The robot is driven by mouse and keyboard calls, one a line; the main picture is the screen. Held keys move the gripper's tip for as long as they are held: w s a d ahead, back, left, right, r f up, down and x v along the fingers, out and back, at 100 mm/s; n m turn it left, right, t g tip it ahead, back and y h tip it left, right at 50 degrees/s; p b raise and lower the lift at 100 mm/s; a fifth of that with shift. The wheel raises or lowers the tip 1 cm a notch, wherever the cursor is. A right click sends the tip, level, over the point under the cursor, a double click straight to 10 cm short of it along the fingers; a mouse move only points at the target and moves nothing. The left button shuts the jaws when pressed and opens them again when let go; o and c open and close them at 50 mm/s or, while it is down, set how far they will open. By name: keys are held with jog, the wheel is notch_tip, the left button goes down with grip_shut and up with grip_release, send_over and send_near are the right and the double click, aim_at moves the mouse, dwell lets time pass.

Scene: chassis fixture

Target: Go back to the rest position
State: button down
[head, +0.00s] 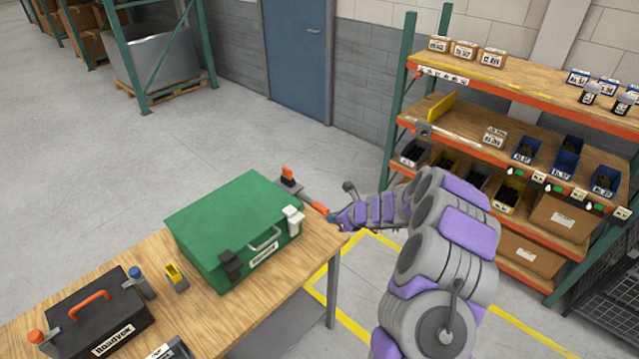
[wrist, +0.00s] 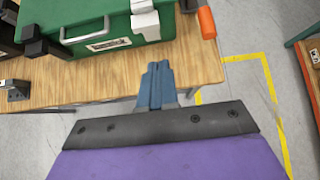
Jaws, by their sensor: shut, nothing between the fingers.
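My gripper (wrist: 156,88) is shut, with its blue fingers together and nothing between them. In the wrist view it is over the front edge of the wooden workbench (wrist: 70,82), in front of the green case. In the head view my purple and grey arm reaches from the lower right toward the bench's right end. The gripper (head: 331,217) shows there only small, beside the orange-handled tool, and its fingers are hard to make out. The green case (head: 225,220) is closed on the bench, with one black latch and one white latch.
A black toolbox (head: 98,318) with an orange handle stands at the bench's left. A yellow item (head: 176,277) lies near it. An orange-handled tool (head: 318,207) is at the bench's right end. The floor (head: 150,160) behind the bench is clear.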

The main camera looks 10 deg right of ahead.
jog(key=s+a+r+n+g+y+b, duration=0.35)
jog(key=s+a+r+n, duration=0.6)
jog(key=a, duration=0.35)
jog(key=s+a+r+n+g+b, duration=0.1)
jog(key=s+a+n+b, duration=0.1)
jog(key=s+n, duration=0.3)
jog(key=s+a+r+n+g+b, duration=0.1)
jog(key=s+a+r+n+g, duration=0.15)
jog(key=s, duration=0.45)
jog(key=s+d+f+n+g+h+b, duration=0.1)
jog(key=s+d+f+n+h+b, duration=0.1)
jog(key=s, duration=0.8)
jog(key=s+d+f+n+g+h+b, duration=0.1)
jog(key=s+d+n+h, duration=0.3)
jog(key=s, duration=0.6)
jog(key=s+d+f+n+h+b, duration=0.2)
jog(key=s+d+n, duration=0.3)
jog(key=s, duration=0.5)
jog(key=shift+d+f+n+g+h+b, duration=0.3)
jog(key=shift+d+n+g+h+b, duration=0.1)
jog(key=shift+d+h+b, duration=0.4)
